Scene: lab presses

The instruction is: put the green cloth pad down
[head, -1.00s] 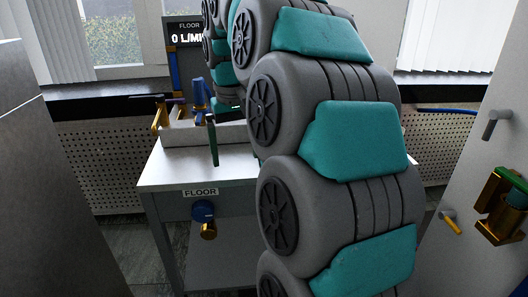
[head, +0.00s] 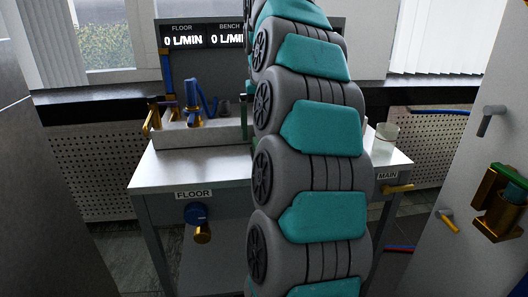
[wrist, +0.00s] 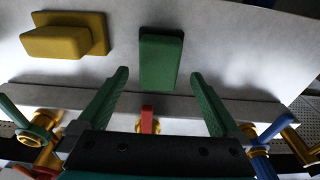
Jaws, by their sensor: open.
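The green cloth pad (wrist: 160,60) is in the upper middle of the wrist view and appears to lie on the pale bench top (wrist: 225,65). My gripper (wrist: 159,75) is open, with a green finger to each side of the pad and clear gaps between. Nothing is held between the fingers. In the head view my arm hides both the gripper and the pad.
A yellow pad (wrist: 65,38) lies left of the green one. A red part (wrist: 147,120) and valves, one blue-handled (wrist: 262,150), line the bench edge. In the head view a jar (head: 386,138) stands on the bench (head: 165,170) at right, near the MAIN valve handle (head: 398,188).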

